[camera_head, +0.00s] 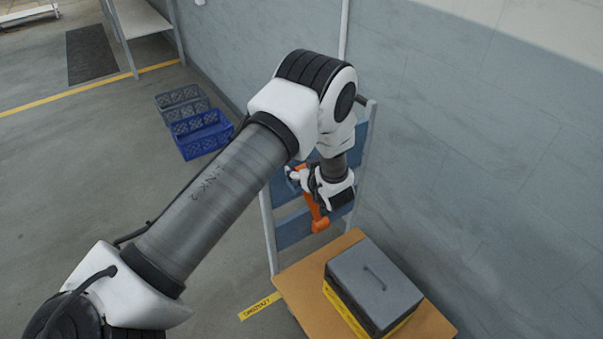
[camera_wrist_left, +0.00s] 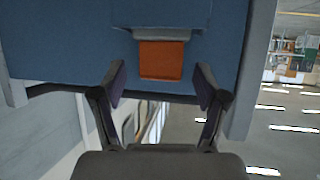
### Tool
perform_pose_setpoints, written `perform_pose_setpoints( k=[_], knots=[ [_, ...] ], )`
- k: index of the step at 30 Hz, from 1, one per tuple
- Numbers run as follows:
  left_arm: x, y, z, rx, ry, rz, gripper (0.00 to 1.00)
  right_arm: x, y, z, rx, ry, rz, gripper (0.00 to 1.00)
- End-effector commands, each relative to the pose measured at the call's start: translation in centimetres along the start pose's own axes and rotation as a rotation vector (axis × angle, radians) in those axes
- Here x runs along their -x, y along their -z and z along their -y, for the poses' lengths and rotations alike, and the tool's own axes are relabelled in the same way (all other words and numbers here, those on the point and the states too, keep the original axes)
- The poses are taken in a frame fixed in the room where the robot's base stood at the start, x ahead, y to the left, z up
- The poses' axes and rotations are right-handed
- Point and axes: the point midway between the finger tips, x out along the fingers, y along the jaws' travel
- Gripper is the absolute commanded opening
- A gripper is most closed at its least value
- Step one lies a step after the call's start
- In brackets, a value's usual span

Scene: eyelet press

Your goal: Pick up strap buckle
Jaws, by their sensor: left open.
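An orange strap piece (camera_head: 312,206), which I take to be the strap buckle, hangs at the blue-panelled rack by the wall in the head view. In the left wrist view an orange block (camera_wrist_left: 161,60) sits against the blue panel, just below a grey bar. I cannot tell which part of the strap this block is. My left gripper (camera_wrist_left: 161,84) is open, with its two fingers apart and the orange block beyond the gap between them. Nothing is between the fingertips. In the head view my left wrist partly hides the rack and strap. My right gripper is not in view.
A wooden table (camera_head: 293,284) stands in front of the rack, bearing a grey-lidded case (camera_head: 374,283) with a yellow base. Blue (camera_head: 203,143) and grey (camera_head: 178,98) crates lie on the floor to the left. The wall is close on the right. The floor at left is mostly clear.

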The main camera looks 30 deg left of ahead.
Motion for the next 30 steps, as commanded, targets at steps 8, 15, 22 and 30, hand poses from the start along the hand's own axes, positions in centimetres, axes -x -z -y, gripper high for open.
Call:
perform_pose_setpoints(
  k=[8, 15, 22, 30],
  knots=[
    [-1.0, -0.1, 0.0, 0.000, 0.000, 0.000, 0.73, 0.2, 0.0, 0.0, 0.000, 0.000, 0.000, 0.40],
    [-1.0, -0.1, 0.1, -0.001, 0.000, 0.001, 0.05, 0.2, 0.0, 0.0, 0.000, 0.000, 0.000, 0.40],
    [-1.0, 0.0, 0.0, 0.000, 0.000, 0.000, 0.04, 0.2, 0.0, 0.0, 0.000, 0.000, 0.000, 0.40],
    [-0.1, 1.9, 0.0, 0.001, -0.001, -0.002, 0.04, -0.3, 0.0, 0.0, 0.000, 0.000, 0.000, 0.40]
  ],
)
